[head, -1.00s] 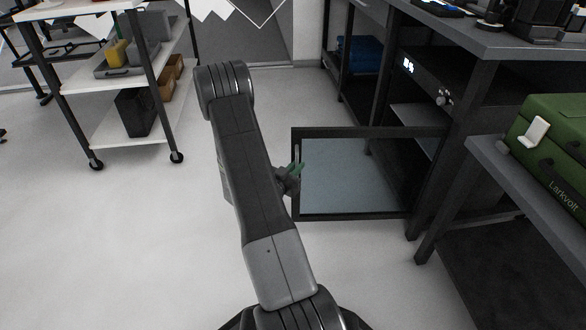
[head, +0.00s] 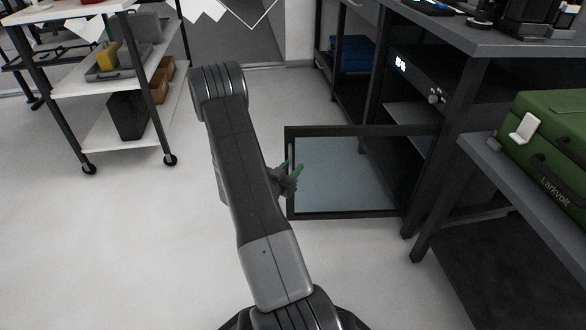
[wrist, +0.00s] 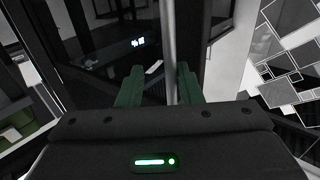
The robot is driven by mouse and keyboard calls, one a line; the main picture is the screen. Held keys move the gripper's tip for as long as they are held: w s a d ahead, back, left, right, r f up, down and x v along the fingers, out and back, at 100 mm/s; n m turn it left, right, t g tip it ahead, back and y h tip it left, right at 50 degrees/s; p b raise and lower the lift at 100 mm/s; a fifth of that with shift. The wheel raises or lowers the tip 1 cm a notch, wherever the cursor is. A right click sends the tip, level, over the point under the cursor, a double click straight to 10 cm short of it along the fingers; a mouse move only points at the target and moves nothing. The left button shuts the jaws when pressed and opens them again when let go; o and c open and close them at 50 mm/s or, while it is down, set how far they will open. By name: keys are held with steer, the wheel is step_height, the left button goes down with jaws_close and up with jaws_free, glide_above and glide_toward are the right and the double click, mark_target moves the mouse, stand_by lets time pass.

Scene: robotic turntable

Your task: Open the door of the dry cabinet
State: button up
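The dry cabinet (head: 418,75) is a dark unit under the bench at the right, with a lit display. Its glass door (head: 345,178) has a dark frame and stands swung wide out from the cabinet, its free edge toward my arm. My gripper (head: 291,170) is at that free edge, beside the upright handle. In the wrist view its green fingers (wrist: 158,86) are spread apart. The pale handle bar (wrist: 170,50) runs up between them, nearer the right finger, with a gap to the left finger. My arm hides part of the gripper in the head view.
A white shelf cart (head: 120,130) on wheels stands at the left. A green case (head: 550,140) lies on a grey bench at the right, near the cabinet. The pale floor (head: 110,240) is clear left of my arm.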

steer(key=p+v, duration=0.3)
steer(key=v, duration=1)
steer(key=shift+s+a, duration=0.25)
steer(key=shift+s, duration=0.05)
steer(key=b+x, duration=0.3)
steer(key=x, duration=1)
steer(key=shift+w+d, duration=0.25)
steer(key=shift+w, duration=0.15)
